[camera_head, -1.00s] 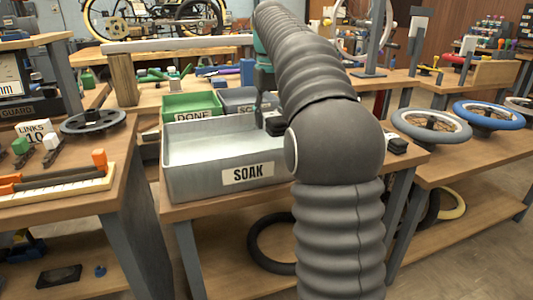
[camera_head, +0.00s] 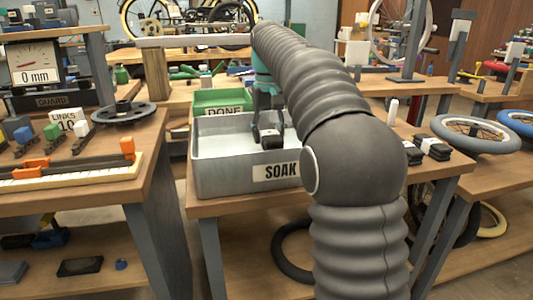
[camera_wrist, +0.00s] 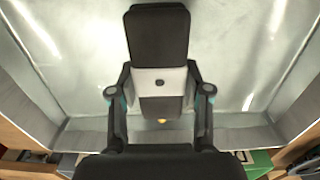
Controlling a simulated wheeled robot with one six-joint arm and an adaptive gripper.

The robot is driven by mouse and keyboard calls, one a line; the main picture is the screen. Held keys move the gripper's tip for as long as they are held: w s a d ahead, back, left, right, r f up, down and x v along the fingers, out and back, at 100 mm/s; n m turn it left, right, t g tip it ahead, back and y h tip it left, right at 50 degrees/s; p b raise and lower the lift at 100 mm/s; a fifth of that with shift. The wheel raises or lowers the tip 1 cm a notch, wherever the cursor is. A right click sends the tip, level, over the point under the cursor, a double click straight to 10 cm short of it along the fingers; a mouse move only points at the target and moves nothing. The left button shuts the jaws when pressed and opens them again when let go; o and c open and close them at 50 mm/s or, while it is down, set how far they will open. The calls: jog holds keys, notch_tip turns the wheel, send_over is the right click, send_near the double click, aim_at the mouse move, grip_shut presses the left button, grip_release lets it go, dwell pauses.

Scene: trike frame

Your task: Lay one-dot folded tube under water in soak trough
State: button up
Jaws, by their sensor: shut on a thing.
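The soak trough (camera_head: 232,183) is a grey metal bin with a SOAK label, standing on the bench. My gripper (camera_head: 268,126) reaches down inside its walls and is shut on a black folded tube (camera_head: 272,143) with a pale band. In the wrist view the tube (camera_wrist: 160,35) lies lengthwise between the fingers of my gripper (camera_wrist: 160,88); its band shows one dark dot. The pale trough interior (camera_wrist: 80,65), with bright glare streaks, lies beneath it. I cannot tell whether the tube touches the water. My arm hides the trough's right end.
A green DONE bin (camera_head: 222,98) stands just behind the trough. More black folded tubes (camera_head: 432,149) lie on the bench to the right, near a white upright object (camera_head: 393,110). Another bench with a tool rail (camera_head: 75,182) stands to the left. Wheels (camera_head: 470,133) lie at far right.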

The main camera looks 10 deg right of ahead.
aim_at(267, 131)
jog(key=shift+a+f, duration=0.2)
jog(key=shift+f, duration=0.2)
jog(key=shift+f+b, duration=0.6)
jog(key=shift+f, duration=1.1)
jog(key=shift+f, duration=0.2)
jog(key=o, duration=1.2)
jog(key=shift+o, duration=0.2)
jog(key=shift+r, duration=0.1)
notch_tip(267, 131, up, 12)
jog(key=p, duration=0.4)
jog(key=shift+r, duration=0.15)
